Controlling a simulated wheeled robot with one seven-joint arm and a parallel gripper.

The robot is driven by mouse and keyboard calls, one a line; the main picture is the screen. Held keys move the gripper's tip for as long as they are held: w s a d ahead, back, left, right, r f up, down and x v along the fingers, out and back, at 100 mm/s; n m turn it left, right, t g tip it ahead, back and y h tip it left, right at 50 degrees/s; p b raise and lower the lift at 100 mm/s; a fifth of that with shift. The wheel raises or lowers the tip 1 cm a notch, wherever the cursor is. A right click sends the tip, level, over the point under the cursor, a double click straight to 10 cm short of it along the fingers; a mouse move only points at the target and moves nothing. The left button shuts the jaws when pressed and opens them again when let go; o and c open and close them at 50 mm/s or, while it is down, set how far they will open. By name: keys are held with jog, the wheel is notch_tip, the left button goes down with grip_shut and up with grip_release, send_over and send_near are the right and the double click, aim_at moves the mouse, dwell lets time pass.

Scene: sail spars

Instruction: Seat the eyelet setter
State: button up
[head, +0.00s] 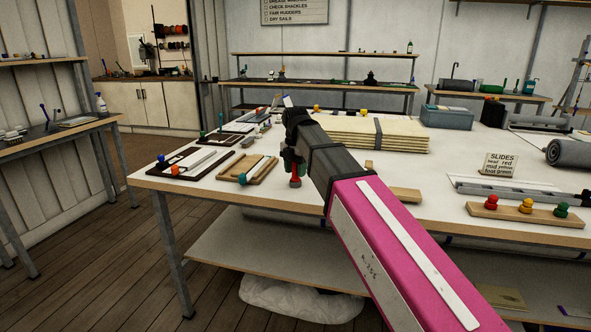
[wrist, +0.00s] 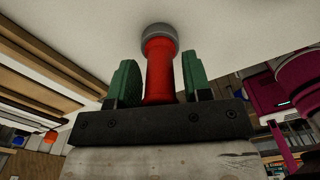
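A red cylinder with a grey round end, which looks like the eyelet setter (wrist: 159,70), sits between the two green fingers of my gripper (wrist: 153,80). The fingers lie close along both sides of it, and its grey end reaches past the fingertips. In the head view my gripper (head: 293,160) points down near the front edge of the workbench, left of centre. The red setter (head: 295,181) hangs below it there. I cannot make out a seat for it in either view.
The workbench (head: 345,195) carries a dark tray (head: 184,162) and a wooden tray (head: 262,169) left of my gripper. Behind is a strapped stack of pale boards (head: 345,133). At right are a knobbed rack (head: 500,209) and a SLIDES card (head: 500,164).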

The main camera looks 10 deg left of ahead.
jog(key=shift+o, duration=0.4)
notch_tip(320, 180, up, 11)
jog(key=shift+f, duration=0.1)
dwell(0.3)
